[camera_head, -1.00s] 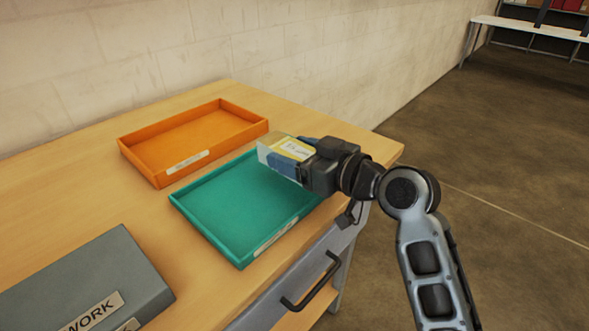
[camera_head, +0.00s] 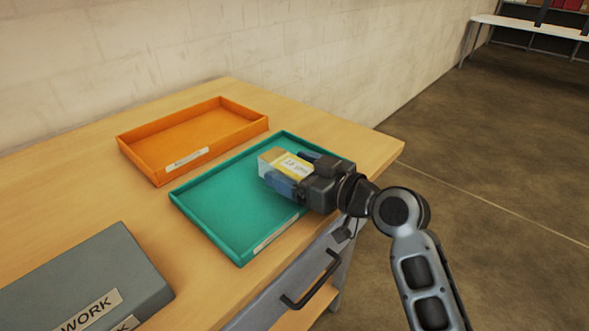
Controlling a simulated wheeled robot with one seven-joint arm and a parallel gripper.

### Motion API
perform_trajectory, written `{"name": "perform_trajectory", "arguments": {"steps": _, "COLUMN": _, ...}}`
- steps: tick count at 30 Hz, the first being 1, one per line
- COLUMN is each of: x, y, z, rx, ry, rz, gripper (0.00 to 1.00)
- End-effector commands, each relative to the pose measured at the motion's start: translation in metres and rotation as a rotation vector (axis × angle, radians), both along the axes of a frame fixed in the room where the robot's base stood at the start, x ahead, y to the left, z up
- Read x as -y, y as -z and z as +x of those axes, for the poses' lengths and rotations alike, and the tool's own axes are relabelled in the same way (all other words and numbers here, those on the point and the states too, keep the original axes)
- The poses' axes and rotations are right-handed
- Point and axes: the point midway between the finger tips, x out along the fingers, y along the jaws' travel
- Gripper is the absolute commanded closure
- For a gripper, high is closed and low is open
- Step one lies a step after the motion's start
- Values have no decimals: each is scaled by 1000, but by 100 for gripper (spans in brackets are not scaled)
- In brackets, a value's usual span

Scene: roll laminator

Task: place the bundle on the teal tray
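The teal tray (camera_head: 212,225) lies on the wooden table, a shallow rectangle with a white label on its front rim. The bundle (camera_head: 286,165) is a small block with a yellow and white printed label. My gripper (camera_head: 291,179) is shut on the bundle, with blue fingertips at its sides. Gripper and bundle are over the right part of the teal tray. I cannot tell whether the bundle touches the tray floor. The gripper hides part of the tray's right end.
An empty orange tray (camera_head: 160,135) lies behind and left of the teal tray. A grey box (camera_head: 90,275) marked "WORK" stands at the front left. A drawer handle (camera_head: 312,280) juts from the table front. A wall stands behind the table (camera_head: 60,195).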

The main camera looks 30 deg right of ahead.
Motion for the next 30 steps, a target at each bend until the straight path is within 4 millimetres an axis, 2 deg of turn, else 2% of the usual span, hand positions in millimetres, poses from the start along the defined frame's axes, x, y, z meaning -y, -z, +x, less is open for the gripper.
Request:
{"name": "perform_trajectory", "arguments": {"steps": 3, "x": 0, "y": 0, "z": 0, "rx": 0, "ry": 0, "rz": 0, "gripper": 6}}
{"name": "perform_trajectory", "arguments": {"steps": 14, "x": 1, "y": -6, "z": -2, "rx": 0, "ry": 1, "rz": 1, "gripper": 6}}
{"name": "perform_trajectory", "arguments": {"steps": 24, "x": 22, "y": -12, "z": -65, "rx": 0, "ry": 2, "rz": 1, "gripper": 6}}
{"name": "perform_trajectory", "arguments": {"steps": 30, "x": 31, "y": -18, "z": -97, "rx": 0, "ry": 1, "rz": 1, "gripper": 6}}
